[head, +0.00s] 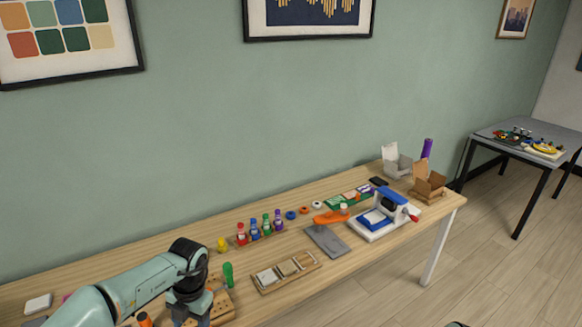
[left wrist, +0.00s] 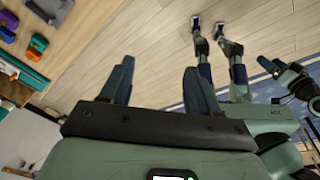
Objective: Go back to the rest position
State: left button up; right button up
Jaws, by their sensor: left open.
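My left arm comes in from the lower left of the head view, over the front left part of the wooden workbench (head: 350,252). My left gripper (head: 194,314) points down near a wooden block with holes (head: 222,305), and its fingertips are partly cut off by the frame's bottom edge. In the left wrist view my left gripper (left wrist: 158,78) has its two dark blue fingers well apart, with nothing between them. My right gripper is not seen in the head view.
A green bottle (head: 228,275) stands close beside my left gripper. A wooden tray (head: 286,272), several coloured bottles (head: 254,230), a grey plate (head: 326,241) and a white press-like device (head: 383,222) lie further right. An open cardboard box (head: 428,186) stands near the far end.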

pick_arm(q)
jog(key=w+a+f+m+t+y, duration=0.1)
jog(key=w+a+f+m+y, duration=0.1)
jog(key=a+f+m+y, duration=0.3)
jog(key=w+a+f+m+t, duration=0.1)
jog(key=w+a+f+m, duration=0.15)
jog(key=f, duration=0.55)
notch_tip(320, 180, down, 9)
jog(key=s+d+m+t+h, duration=0.1)
jog(key=s+d+m+t, duration=0.1)
jog(key=m+t, duration=0.35)
jog(key=s+d+f+m+g+h, duration=0.2)
jog(key=s+d+f+m+h, duration=0.3)
jog(key=s+d+f+m, duration=0.35)
jog(key=s+d+f+m+g+h, duration=0.1)
jog(key=s+d+m+g+h, duration=0.1)
jog(key=s, duration=0.5)
jog(key=s+d+f+m+g+h, duration=0.1)
jog(key=s+d+m+g+h, duration=0.1)
jog(key=s+d+m, duration=0.3)
jog(key=s+d, duration=0.1)
jog(key=s, duration=0.1)
jog(key=shift+s+d+f, duration=0.15)
jog(key=shift+s+f, duration=0.2)
jog(key=shift+m, duration=0.25)
